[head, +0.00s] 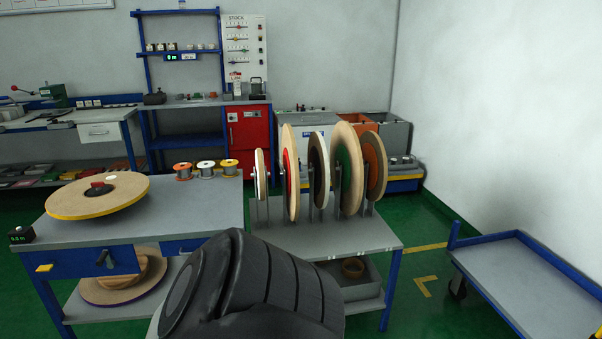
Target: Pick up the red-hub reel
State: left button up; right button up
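A large tan reel with a red hub (292,172) stands upright in the rack on the right-hand table, second from the left. Its red hub shows only as a narrow strip, as I see the reel nearly edge-on. A thinner pale reel (260,174) stands to its left. A white-edged reel (319,168), a green-hub reel (348,168) and an orange-brown reel (374,166) stand to its right. Neither of my grippers is in view. A dark part of my own arm fills the bottom middle and hides part of the table front.
A yellow-edged reel (98,196) lies flat on the left table (190,222), with small spools (206,169) at the back. A low cart (530,275) stands at right. A bin (355,281) sits under the rack table (375,238). Green floor is clear between table and cart.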

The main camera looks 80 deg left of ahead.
aim_at(288, 156)
jog(key=u, duration=1.3)
jog(key=i, duration=1.3)
jog(key=u, duration=0.75)
